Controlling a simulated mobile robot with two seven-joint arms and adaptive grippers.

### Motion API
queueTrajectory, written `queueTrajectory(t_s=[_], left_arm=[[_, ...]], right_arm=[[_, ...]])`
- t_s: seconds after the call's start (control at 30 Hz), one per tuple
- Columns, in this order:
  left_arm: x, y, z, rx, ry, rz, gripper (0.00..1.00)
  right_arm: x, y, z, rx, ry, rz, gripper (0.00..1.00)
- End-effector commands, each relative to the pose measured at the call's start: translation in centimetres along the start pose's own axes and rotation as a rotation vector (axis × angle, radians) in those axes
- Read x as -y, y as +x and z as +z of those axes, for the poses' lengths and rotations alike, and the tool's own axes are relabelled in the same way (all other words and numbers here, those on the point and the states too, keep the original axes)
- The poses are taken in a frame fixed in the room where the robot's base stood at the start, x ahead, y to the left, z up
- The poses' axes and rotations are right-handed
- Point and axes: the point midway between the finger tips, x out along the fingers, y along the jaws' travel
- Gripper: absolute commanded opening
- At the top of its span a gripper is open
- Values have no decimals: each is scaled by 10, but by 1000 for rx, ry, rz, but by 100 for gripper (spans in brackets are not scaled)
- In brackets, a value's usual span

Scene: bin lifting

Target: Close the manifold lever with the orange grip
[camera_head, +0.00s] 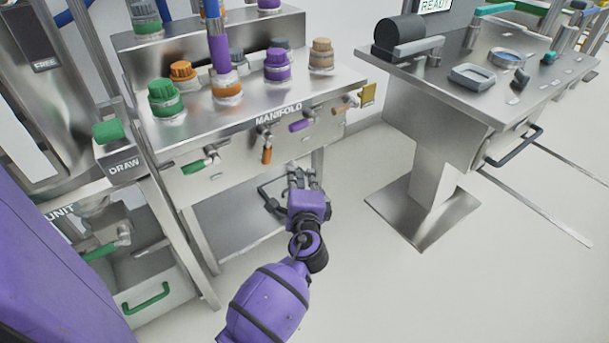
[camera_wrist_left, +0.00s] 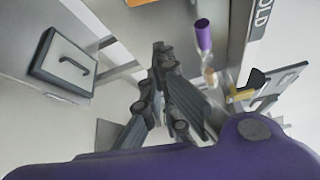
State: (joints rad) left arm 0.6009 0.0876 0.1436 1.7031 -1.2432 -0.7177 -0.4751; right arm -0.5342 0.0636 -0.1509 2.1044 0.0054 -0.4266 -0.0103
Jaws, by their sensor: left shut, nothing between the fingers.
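The manifold (camera_head: 230,145) is a steel bench with a row of levers on its front face. My right gripper is out of view.
Several coloured caps stand on the manifold top, including a green one (camera_head: 165,97). A yellow tag (camera_head: 368,94) is at its right end. A steel pedestal table (camera_head: 450,85) stands to the right. The floor between is clear. A green-handled drawer (camera_head: 150,285) is lower left.

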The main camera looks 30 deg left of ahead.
Motion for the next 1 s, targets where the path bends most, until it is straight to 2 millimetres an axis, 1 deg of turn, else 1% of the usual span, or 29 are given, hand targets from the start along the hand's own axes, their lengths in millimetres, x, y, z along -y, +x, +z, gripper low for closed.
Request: queueTrajectory(t_s=[0.03,0.2,0.33,0.37,0.4,0.43,0.6,0.73,1.0], left_arm=[[1,12,0,0,1,-3,0],[0,49,0,0,-1,-1,0],[0,76,-1,-1,0,-1,0],[-1,78,2,1,1,1,0],[-1,72,12,1,0,3,0],[0,70,16,0,-1,1,0],[1,64,32,-3,-3,0,0],[0,62,36,-3,-3,0,0],[0,62,37,-3,-2,0,0]], right_arm=[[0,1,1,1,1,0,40],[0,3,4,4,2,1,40],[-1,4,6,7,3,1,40],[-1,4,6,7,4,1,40],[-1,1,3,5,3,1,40],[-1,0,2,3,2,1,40],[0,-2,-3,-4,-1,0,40],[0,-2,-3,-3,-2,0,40],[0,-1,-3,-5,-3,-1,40]])
